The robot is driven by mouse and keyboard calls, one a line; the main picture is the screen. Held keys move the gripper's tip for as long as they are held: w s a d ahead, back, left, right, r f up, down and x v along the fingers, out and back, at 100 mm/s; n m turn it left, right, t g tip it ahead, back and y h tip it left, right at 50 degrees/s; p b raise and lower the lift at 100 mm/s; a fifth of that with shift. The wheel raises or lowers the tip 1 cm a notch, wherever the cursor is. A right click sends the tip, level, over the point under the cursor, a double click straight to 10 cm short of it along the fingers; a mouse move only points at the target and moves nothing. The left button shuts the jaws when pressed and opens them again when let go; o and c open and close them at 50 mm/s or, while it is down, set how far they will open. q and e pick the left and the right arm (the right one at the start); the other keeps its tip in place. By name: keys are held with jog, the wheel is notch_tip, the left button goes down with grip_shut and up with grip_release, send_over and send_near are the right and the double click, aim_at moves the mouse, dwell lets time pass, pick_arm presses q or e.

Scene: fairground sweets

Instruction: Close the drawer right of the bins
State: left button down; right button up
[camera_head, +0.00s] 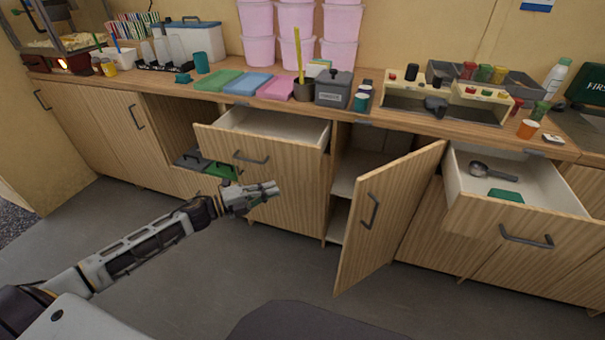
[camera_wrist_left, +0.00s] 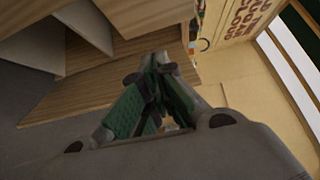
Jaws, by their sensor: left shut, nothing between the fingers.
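Two drawers stand open. The nearer-to-centre drawer (camera_head: 225,143), with a wooden front and dark handle, is pulled out just right of an open niche holding dark and green bins (camera_head: 192,158); its visible inside looks empty. The other drawer (camera_head: 475,213), at the right, holds a metal scoop (camera_head: 490,172) and a green item (camera_head: 505,196). My left gripper (camera_head: 272,188) is shut and empty, in front of the cabinet below the first drawer's handle (camera_head: 251,159). In the left wrist view its green-padded fingers (camera_wrist_left: 157,95) show close up. My right gripper is out of view.
A cabinet door (camera_head: 385,215) stands open between the two drawers, sticking out into the room. The counter (camera_head: 415,122) above carries pink tubs (camera_head: 258,50), coloured pads, a grey box (camera_head: 333,88) and a wooden rack. The grey floor in front is mostly clear.

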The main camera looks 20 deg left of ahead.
pick_arm(q)
jog(key=shift+w+d, duration=0.1)
jog(key=b, duration=0.2)
send_near(316, 168)
jog(key=shift+s+d+x, duration=0.2)
jog(key=shift+d+x, duration=0.05)
jog(key=shift+x, duration=1.95)
jog(key=shift+w, duration=0.25)
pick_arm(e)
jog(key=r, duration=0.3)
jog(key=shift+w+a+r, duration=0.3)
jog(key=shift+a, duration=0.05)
pick_arm(q)
jog(key=shift+w, duration=0.1)
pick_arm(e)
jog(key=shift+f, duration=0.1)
pick_arm(q)
jog(key=shift+w, duration=0.1)
